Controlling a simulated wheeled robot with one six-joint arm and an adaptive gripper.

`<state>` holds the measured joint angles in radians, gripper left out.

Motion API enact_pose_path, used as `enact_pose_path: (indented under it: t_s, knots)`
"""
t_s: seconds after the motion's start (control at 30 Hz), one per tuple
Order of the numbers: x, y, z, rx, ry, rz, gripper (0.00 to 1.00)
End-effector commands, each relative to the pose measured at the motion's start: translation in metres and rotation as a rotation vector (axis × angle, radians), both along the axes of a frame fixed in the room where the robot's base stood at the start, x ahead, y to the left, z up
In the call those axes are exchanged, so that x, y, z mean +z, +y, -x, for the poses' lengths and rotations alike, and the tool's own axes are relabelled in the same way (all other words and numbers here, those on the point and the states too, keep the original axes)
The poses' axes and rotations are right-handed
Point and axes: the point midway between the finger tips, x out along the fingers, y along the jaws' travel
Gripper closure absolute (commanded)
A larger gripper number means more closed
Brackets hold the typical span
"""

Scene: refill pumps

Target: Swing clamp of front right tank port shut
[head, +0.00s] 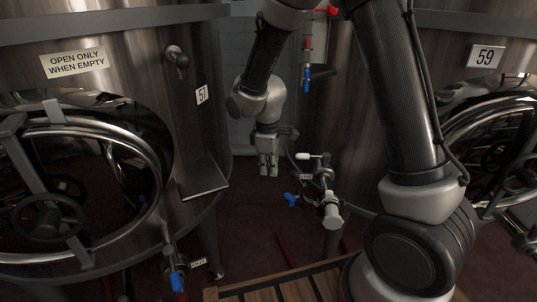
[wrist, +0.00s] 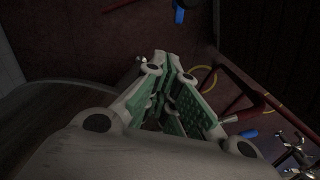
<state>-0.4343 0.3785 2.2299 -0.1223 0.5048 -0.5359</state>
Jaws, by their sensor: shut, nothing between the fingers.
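The right tank (head: 345,110), a large steel vessel with the number plate 59, stands right of centre in the head view. A metal port fitting (head: 326,184) with a small white tag sticks out low at its near left side and ends in a pale round cap (head: 332,216). Which part of it is the clamp, and how far it stands open, is too small to tell. My gripper (head: 269,174) hangs pointing down, left of the fitting and apart from it. In the wrist view its green-padded fingers (wrist: 172,62) come together at the tips with nothing between them.
The left tank (head: 205,65), numbered 57, has a small shelf (head: 203,177) and a blue-handled valve (head: 177,281) below. A blue handle (head: 291,199) sits left of the fitting. A slatted wooden platform (head: 285,290) lies in front. Dark red floor is open between the tanks.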

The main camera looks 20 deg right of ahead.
Motion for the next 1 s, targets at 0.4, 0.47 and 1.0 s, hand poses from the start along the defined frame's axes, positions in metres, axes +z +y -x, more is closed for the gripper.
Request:
enact_pose_path:
  t_s: [0.4,0.47,1.0]
  knots:
    - [0.005,-0.032,0.018,-0.002,-0.001,-0.001,1.0]
    - [0.005,-0.033,0.018,-0.002,-0.001,-0.001,1.0]
    - [0.01,-0.035,0.018,-0.003,-0.014,-0.039,1.0]
